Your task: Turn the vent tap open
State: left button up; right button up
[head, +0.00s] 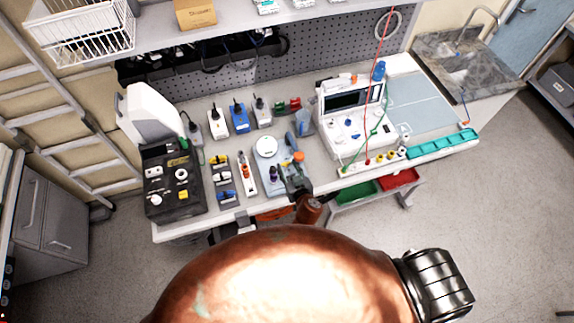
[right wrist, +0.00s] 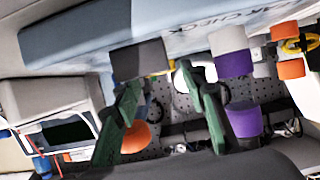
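A pale blue-grey leak-check unit (head: 264,184) stands near the front edge of the bench; its lettered plate shows in the right wrist view (right wrist: 190,32). It carries a round white dial (head: 267,147), an orange knob (head: 298,156) and a purple knob (head: 272,173). I cannot tell which part is the vent tap. My right gripper (head: 288,172) is over the right side of the unit, close to the orange knob. In the right wrist view its green fingers (right wrist: 165,85) stand apart with nothing clearly held. Purple parts (right wrist: 245,119) and an orange part (right wrist: 135,136) show near them. My left gripper is not in view.
A black test box (head: 172,185) and several small connectors stand left of the unit. A white pump (head: 350,115) with red and green lines stands right. A teal tray (head: 440,145) lies along the right front edge. Green and red bins (head: 357,192) hang below.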

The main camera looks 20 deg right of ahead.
jog(key=shift+w+f, duration=0.25)
jog(key=shift+w, duration=0.4)
jog(key=shift+c, duration=0.6)
jog(key=c, duration=0.8)
